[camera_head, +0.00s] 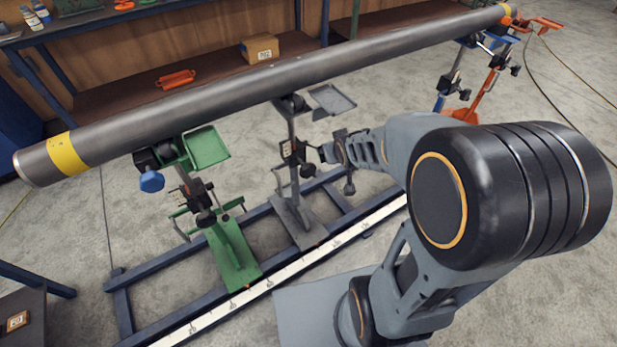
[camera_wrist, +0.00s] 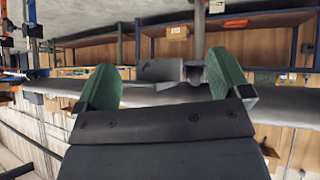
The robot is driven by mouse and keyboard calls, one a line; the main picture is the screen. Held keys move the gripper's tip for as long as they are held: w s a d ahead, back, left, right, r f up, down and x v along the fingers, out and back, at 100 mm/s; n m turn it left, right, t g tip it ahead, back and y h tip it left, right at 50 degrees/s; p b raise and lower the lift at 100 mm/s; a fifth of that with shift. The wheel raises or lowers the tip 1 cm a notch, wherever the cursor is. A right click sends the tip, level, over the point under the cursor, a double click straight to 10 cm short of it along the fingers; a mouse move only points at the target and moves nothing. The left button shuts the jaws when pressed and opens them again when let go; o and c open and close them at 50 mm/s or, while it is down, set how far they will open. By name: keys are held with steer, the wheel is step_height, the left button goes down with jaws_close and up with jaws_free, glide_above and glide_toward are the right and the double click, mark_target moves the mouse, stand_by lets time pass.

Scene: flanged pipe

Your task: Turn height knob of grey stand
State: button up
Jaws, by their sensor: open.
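The grey stand (camera_head: 296,200) stands in the middle of the rail frame, under the long grey pipe (camera_head: 240,88). Its dark clamp block and height knob area (camera_head: 290,150) sits partway up the post. My gripper (camera_head: 324,152) is just right of that block, pointing at it. In the wrist view my gripper (camera_wrist: 165,78) has its two green pads spread apart. Part of the knob is hidden.
Blue and orange stands (camera_head: 490,80) hold the pipe's far end. A white scale (camera_head: 290,270) runs along the blue rail frame. Shelving stands behind the pipe.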

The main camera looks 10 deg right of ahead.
steer(key=w+f+t+b, duration=0.1)
steer(key=w+f+b, duration=0.1)
steer(key=f, duration=0.3)
steer(key=w+f+t+y+b, duration=0.1)
steer(key=w+f+b, duration=0.1)
steer(key=f, duration=0.3)
steer(key=w+f+n+t+y+b, duration=0.1)
steer(key=f+t+b, duration=0.1)
steer(key=f, duration=0.3)
steer(key=shift+w+d+f, duration=0.3)
steer(key=shift+w+d, duration=0.05)
steer(key=shift+w, duration=0.05)
steer(key=t+y+b, duration=0.4)
steer(key=y+b, duration=0.1)
steer(key=b, duration=0.1)
glide_toward(310, 172)
steer(key=b+x, duration=0.1)
steer(key=x, duration=1.1)
steer(key=shift+w+a+f, duration=0.1)
steer(key=shift+w, duration=0.1)
steer(key=shift+c, duration=0.2)
steer(key=c, duration=0.9)
steer(key=shift+o, duration=0.2)
steer(key=shift+b, duration=0.35)
